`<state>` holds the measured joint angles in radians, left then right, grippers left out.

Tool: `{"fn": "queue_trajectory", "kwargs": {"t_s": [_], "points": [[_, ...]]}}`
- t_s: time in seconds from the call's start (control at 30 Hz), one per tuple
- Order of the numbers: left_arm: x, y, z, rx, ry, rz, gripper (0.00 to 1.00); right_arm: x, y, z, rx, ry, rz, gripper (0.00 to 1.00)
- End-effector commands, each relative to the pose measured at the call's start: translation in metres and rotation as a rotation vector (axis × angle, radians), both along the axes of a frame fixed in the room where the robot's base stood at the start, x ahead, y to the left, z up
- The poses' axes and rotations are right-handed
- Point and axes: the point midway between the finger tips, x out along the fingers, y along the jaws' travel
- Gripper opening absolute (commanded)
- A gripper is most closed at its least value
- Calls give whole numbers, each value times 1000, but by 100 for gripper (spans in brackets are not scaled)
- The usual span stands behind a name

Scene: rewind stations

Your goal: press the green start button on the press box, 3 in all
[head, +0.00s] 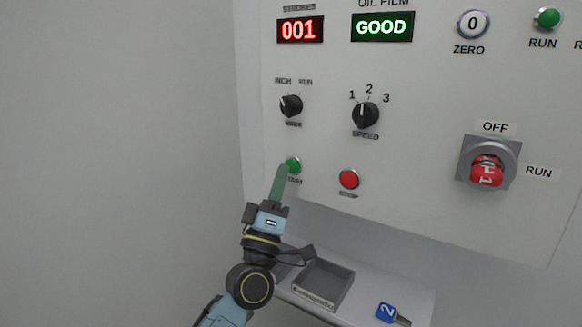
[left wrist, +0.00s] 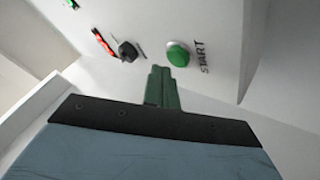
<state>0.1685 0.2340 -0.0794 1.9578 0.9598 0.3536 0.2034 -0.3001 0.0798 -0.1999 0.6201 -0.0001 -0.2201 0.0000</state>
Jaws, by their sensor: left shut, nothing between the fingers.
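The green start button (head: 293,164) sits at the lower left of the press box panel (head: 420,160). In the left wrist view the start button (left wrist: 178,53) is just beyond the fingertips, with the START label beside it. My left gripper (head: 281,173) is shut and empty, its green fingers pointing up at the button and covering part of its label in the head view. In the left wrist view the fingertips (left wrist: 159,72) appear close to the button, with a small gap. My right gripper is not in view.
A red stop button (head: 349,179) is right of the start button. Above are the mode knob (head: 291,105) and speed knob (head: 365,114). A red switch handle (head: 487,172) is at right.

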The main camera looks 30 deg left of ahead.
Motion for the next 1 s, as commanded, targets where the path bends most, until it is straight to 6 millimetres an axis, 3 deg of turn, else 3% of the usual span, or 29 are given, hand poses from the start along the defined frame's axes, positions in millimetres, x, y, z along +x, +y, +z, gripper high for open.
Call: {"fn": "queue_trajectory", "kwargs": {"t_s": [1.0], "points": [[9,-1,0,0,0,0,0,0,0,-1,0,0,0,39]]}}
